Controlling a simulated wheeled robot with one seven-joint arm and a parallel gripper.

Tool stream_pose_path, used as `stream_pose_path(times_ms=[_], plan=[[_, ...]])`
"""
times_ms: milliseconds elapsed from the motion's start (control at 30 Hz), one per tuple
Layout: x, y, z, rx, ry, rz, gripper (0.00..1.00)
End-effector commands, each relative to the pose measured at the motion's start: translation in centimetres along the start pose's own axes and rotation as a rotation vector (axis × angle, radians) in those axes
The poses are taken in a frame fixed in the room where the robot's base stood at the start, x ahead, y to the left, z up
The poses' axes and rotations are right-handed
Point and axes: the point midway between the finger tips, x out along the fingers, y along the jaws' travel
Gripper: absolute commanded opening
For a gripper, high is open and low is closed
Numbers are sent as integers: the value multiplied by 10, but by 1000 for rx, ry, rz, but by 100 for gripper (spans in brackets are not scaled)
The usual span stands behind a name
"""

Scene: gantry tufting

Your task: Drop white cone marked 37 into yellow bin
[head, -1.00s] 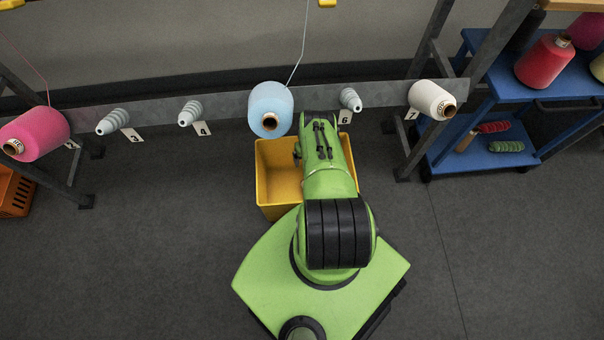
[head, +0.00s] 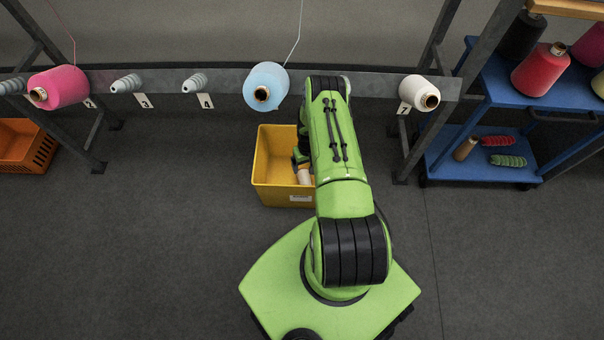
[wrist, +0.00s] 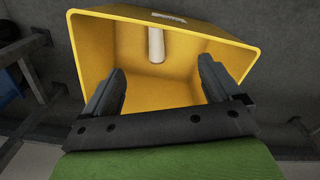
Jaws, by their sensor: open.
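The yellow bin (head: 268,185) stands on the floor in front of the rail. It fills the wrist view (wrist: 95,60). A white cone (head: 304,177) lies inside it near the label wall, partly behind my arm. It also shows in the wrist view (wrist: 156,45) as a pale tube shape against the bin wall. No number 37 can be read on it. My gripper (wrist: 161,78) is open over the bin, its two fingers apart and nothing between them. In the head view my gripper is mostly hidden by my arm.
On the rail (head: 225,82) hang a pink cone (head: 60,87), a blue cone (head: 265,85) and another white cone (head: 421,93) by label 7. A blue shelf cart (head: 500,90) stands right, an orange crate (head: 25,145) left. Floor beside the bin is clear.

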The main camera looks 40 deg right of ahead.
Motion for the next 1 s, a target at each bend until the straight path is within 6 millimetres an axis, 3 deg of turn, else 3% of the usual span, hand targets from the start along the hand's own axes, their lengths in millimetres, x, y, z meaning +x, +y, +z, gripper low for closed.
stream_pose_path(times_ms=[500, 700, 1000], plan=[[-88, -77, 9, -113, 1, -1, 91], [-103, -91, 12, -133, -1, -1, 91], [-104, -92, 13, -134, -2, -2, 91]])
